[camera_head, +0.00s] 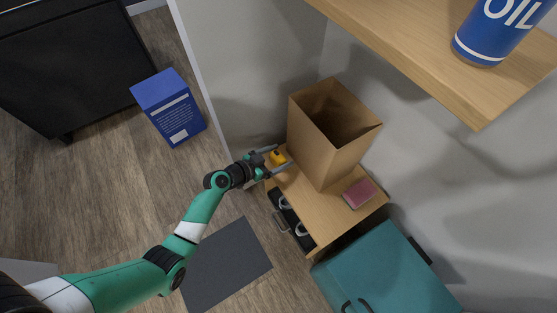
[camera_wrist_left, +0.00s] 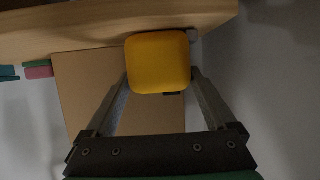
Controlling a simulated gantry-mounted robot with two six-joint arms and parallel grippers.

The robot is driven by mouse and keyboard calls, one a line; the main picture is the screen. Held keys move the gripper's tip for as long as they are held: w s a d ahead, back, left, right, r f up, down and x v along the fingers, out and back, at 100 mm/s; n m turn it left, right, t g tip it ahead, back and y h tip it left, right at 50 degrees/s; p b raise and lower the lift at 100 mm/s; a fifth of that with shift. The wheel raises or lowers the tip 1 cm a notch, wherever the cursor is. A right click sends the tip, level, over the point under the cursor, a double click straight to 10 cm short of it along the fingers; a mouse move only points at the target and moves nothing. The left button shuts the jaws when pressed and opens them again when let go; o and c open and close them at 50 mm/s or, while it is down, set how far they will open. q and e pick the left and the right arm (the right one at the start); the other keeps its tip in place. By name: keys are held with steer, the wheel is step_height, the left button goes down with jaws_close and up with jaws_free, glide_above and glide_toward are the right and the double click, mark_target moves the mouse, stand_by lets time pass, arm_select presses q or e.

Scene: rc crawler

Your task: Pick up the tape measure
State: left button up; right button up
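The tape measure (camera_head: 279,158) is a small yellow block with rounded corners at the left end of the small wooden-topped table, beside the paper bag. My left gripper (camera_head: 281,157) has reached it, with one finger on each side. In the left wrist view the yellow tape measure (camera_wrist_left: 158,62) fills the space between the fingertips of my left gripper (camera_wrist_left: 160,75). Its sides lie very close to both fingers, and I cannot tell whether they press on it. My right gripper is not in view.
The open brown paper bag (camera_head: 348,150) stands tall on the table (camera_head: 318,207), close to my left gripper. A pink sponge-like block (camera_head: 359,194) lies further right. A teal case (camera_head: 385,275) stands below. A wooden shelf (camera_head: 440,60) with a blue oil can (camera_head: 490,35) overhangs at upper right.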

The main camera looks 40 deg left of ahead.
arm_select(q)
steer(key=c, duration=1.1)
steer(key=shift+o, duration=0.2)
steer(key=shift+r+p, duration=0.4)
steer(key=shift+r, duration=0.2)
step_height(320, 180, up, 3)
steer(key=shift+f+p, duration=0.1)
steer(key=shift+p, duration=0.9)
steer(key=s+d+r+p, duration=0.3)
steer(key=s+r, duration=0.1)
steer(key=s, duration=0.2)
steer(key=s+d+r+p, duration=0.3)
steer(key=s+r+p, duration=0.1)
steer(key=s+r, duration=0.1)
steer(key=shift+s+d, duration=0.25)
steer(key=shift+s, duration=0.5)
